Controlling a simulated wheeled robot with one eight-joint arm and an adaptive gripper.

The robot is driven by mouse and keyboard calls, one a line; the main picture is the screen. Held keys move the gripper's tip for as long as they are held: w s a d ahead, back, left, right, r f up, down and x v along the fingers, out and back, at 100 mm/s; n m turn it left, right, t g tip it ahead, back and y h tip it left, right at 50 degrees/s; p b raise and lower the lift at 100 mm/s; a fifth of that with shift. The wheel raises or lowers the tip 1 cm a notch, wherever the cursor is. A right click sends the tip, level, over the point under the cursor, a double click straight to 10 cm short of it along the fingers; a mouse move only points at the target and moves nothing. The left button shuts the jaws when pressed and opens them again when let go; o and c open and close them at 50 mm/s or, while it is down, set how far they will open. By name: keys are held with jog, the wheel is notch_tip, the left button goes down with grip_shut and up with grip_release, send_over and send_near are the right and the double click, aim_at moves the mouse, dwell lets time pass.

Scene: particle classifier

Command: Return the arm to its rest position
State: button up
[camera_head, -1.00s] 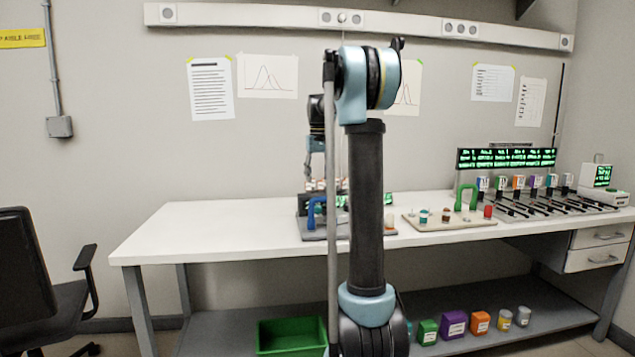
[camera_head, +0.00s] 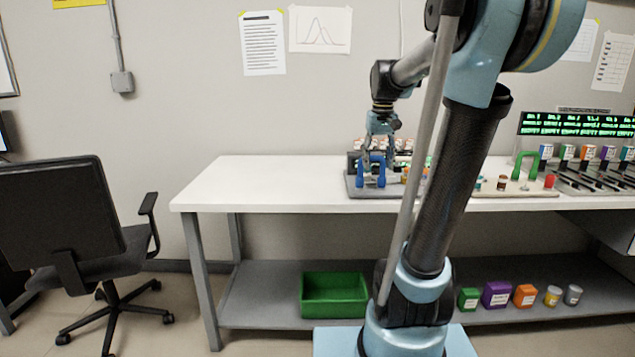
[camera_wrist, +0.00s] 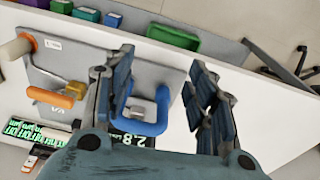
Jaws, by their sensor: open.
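My arm crosses the right-centre of the head view, its carbon upper link leaning to the right. My gripper (camera_head: 378,152) points down over the grey board with the blue handle (camera_head: 371,172) on the white bench. In the wrist view my gripper (camera_wrist: 160,75) is open, its two blue-grey fingers well apart. The blue handle (camera_wrist: 152,118) shows upright between and beyond the fingers, nearer the left one. Nothing is held in the fingers. Whether a finger touches the handle I cannot tell.
The white bench top (camera_head: 270,180) is clear to the left of the board. A green handle (camera_head: 530,158) and a display (camera_head: 575,124) stand to the right. A green bin (camera_head: 334,294) and several small containers sit on the lower shelf. An office chair (camera_head: 85,225) stands at left.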

jog(key=s+f+t, duration=0.1)
jog(key=s+f, duration=1.9)
jog(key=s, duration=0.4)
jog(key=shift+f+m, duration=0.3)
jog(key=shift+f, duration=0.05)
jog(key=shift+a, duration=0.1)
jog(key=shift+w+f, duration=0.2)
jog(key=shift+w, duration=0.3)
